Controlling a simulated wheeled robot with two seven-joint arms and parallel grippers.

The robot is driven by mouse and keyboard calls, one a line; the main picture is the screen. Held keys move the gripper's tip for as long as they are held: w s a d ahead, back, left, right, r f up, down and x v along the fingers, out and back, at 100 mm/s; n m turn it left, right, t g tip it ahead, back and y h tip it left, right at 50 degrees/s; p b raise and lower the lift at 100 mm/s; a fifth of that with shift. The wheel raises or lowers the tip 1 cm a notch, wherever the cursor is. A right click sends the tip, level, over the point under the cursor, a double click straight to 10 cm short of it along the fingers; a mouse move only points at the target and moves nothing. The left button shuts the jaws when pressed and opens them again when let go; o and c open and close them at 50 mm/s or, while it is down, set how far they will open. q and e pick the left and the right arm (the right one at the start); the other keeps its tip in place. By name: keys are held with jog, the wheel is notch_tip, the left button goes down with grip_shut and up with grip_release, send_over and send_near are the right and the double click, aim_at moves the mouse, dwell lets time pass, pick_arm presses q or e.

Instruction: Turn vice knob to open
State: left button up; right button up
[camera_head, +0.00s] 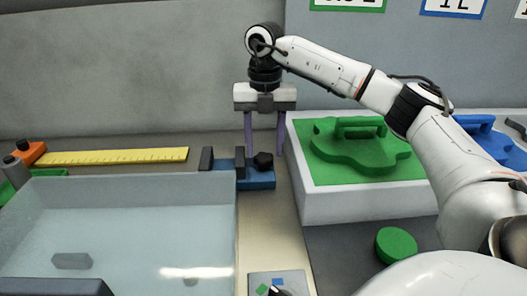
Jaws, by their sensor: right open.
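A small blue vice (258,181) with dark grey jaws sits on the bench behind the clear tank, just left of the white box. Its black lobed knob (263,160) is at its right end. My right gripper (265,152) points straight down from above, with its two purple fingers spread apart. The knob shows between the fingers in this view, with a gap to each finger. I cannot tell whether the fingertips are level with it in depth. My left gripper is not in view.
A clear tank (120,190) fills the front left. A yellow ruler (115,156) lies behind it. A white box (345,206) with a green lidded shape (360,155) stands close to the right of the vice. A green disc (396,245) lies at the front right.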

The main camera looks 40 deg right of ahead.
jog(key=shift+f, duration=0.8)
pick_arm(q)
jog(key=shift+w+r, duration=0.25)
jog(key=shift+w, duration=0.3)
pick_arm(e)
jog(key=shift+w+f, duration=0.1)
jog(key=c, duration=0.8)
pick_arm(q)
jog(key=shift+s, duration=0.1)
